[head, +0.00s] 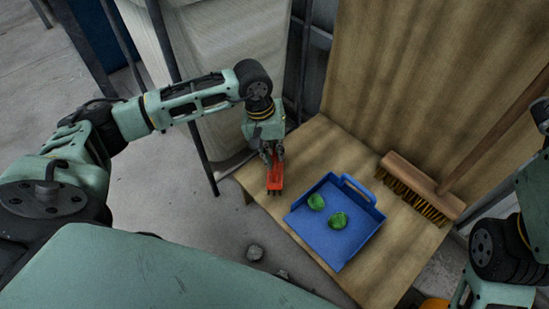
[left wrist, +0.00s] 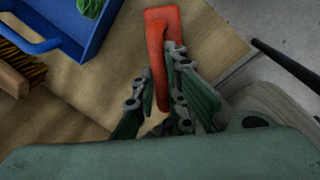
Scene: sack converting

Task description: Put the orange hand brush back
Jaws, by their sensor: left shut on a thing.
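The orange hand brush (head: 274,178) is at the left end of the wooden board, in the grip of my left gripper (head: 271,158). In the left wrist view the brush (left wrist: 160,30) sits between the two fingers of the left gripper (left wrist: 160,95), which are shut on its handle. The brush's far end sticks out past the fingers. I cannot tell whether its bristles touch the board. My right arm shows at the right edge of the head view, but its gripper is out of view.
A blue dustpan (head: 357,238) holding green lumps (head: 338,220) lies on the wooden board (head: 322,156) right of the brush. A broom (head: 420,185) with a long handle lies behind it. A dark post (head: 190,110) stands left of the board. Grey lumps (head: 255,252) lie on the floor.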

